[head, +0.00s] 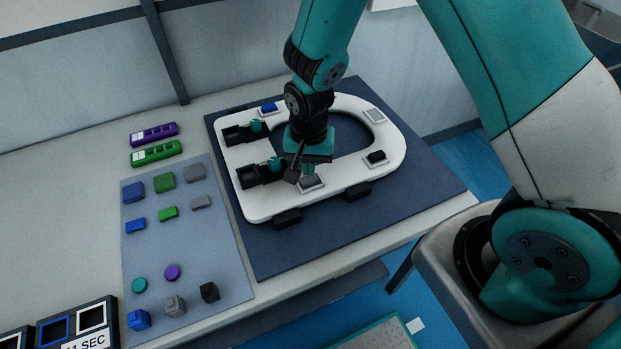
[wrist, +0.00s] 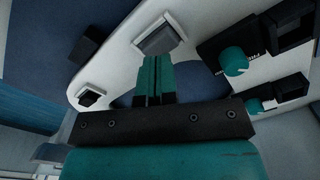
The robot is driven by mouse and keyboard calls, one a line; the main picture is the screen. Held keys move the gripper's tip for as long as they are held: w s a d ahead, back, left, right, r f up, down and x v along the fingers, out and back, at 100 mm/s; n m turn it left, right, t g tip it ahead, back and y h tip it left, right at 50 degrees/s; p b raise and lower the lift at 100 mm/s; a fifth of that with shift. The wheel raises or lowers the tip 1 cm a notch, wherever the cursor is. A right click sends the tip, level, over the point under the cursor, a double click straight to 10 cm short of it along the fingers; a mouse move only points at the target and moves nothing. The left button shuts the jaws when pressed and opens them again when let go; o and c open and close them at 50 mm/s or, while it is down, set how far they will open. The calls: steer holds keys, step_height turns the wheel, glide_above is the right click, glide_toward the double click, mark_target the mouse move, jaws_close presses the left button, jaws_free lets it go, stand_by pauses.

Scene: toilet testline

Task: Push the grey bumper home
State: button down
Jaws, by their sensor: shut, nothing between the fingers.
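The grey bumper (head: 312,181) sits in a light square socket on the near side of the white toilet seat (head: 251,207). In the wrist view the grey bumper (wrist: 158,40) shows just beyond my fingertips, its socket rim around it. I cannot tell how deep it sits. My gripper (head: 308,172) points down over the seat, its teal fingers shut and empty. In the wrist view the closed fingers of my gripper (wrist: 157,60) end at the bumper's near edge. I cannot tell whether they touch it.
The seat also carries a blue bumper (head: 269,107), a black bumper (head: 376,156) and a pale socket (head: 374,116). Black hinge blocks with teal knobs (head: 275,163) stand close to my gripper's left. The seat lies on a dark blue mat (head: 418,205). Loose parts lie on a grey-blue sheet (head: 190,240).

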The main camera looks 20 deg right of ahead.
steer(key=shift+f+b, duration=1.05)
steer(key=shift+f, duration=0.4)
stand_by(1.0)
steer(key=shift+r, duration=0.1)
step_height(320, 180, up, 8)
steer(key=p, duration=0.6)
steer(key=shift+p, duration=0.4)
stand_by(0.4)
